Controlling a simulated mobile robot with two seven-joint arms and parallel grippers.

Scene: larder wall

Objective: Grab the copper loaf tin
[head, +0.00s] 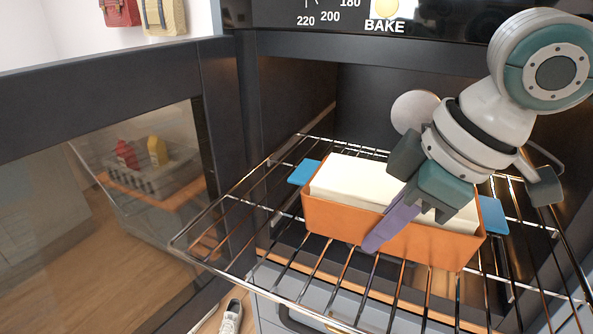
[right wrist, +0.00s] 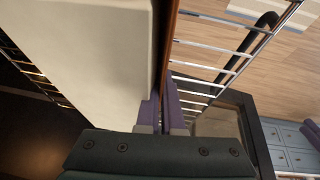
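The copper loaf tin (head: 390,238) sits on the pulled-out wire rack of the oven, filled with a pale cream block and with a blue grip at each end. My right gripper (head: 385,228) reaches down from the upper right to the tin's near long wall. One purple finger lies against the outside of this wall; the other is hidden in the head view. In the right wrist view the fingers (right wrist: 163,105) are close together with the thin copper wall (right wrist: 169,45) pinched between them, beside the cream block (right wrist: 95,60). My left gripper is not in view.
The wire rack (head: 232,235) juts out of the oven. The open oven door (head: 110,110) stands at the left, its glass reflecting a crate. The oven panel (head: 440,18) is above. A shoe (head: 231,318) lies on the floor below.

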